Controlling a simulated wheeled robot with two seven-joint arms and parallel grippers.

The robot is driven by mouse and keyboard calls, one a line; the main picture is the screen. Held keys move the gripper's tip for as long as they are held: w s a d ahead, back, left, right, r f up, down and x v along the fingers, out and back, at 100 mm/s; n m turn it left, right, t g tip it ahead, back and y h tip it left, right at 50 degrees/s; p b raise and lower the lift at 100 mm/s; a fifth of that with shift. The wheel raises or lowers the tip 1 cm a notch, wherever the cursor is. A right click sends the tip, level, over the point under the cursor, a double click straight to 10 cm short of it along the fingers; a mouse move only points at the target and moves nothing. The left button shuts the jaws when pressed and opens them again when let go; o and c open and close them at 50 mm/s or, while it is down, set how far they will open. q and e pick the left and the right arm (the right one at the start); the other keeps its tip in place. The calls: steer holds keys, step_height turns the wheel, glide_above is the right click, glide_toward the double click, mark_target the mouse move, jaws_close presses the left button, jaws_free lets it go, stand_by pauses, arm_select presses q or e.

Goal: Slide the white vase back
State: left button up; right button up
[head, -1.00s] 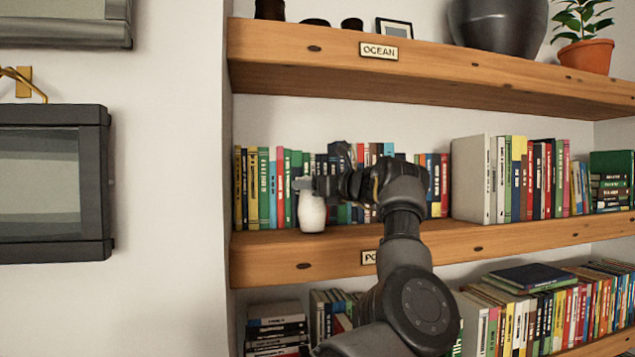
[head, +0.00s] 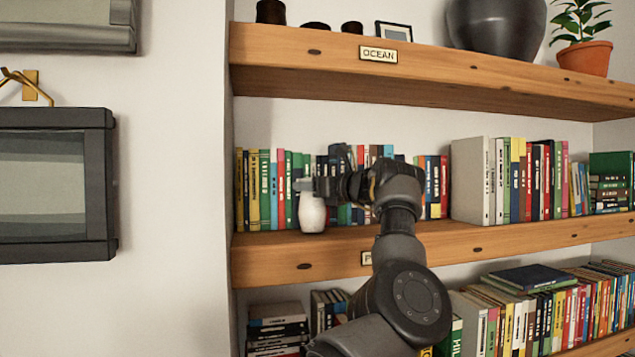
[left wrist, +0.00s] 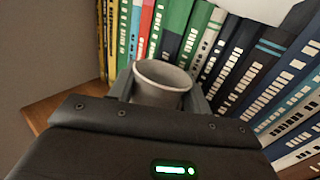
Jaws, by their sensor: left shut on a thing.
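The white vase (head: 312,214) stands upright on the middle shelf (head: 330,248), in front of a row of books. My left gripper (head: 304,185) is at the vase's upper part, with the arm reaching in front of the shelf. In the left wrist view the open rim of the vase (left wrist: 163,78) sits between the two fingers of my left gripper (left wrist: 160,95), which are shut on it. The books stand close behind the vase. My wrist hides part of the books to the right of the vase. My right gripper does not show.
Books (head: 268,188) line the back of the middle shelf, with a thick pale book block (head: 470,180) to the right. The upper shelf (head: 430,62) overhangs, bearing a dark pot (head: 497,25) and a plant pot (head: 586,57). A wall edge (head: 228,150) bounds the left.

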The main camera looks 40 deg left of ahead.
arm_select(q)
steer(key=shift+a+r, duration=0.1)
steer(key=shift+r, duration=0.1)
steer(key=o, duration=1.1)
steer(key=shift+o, duration=0.7)
steer(key=shift+s+r, duration=0.15)
steer(key=shift+s, duration=0.05)
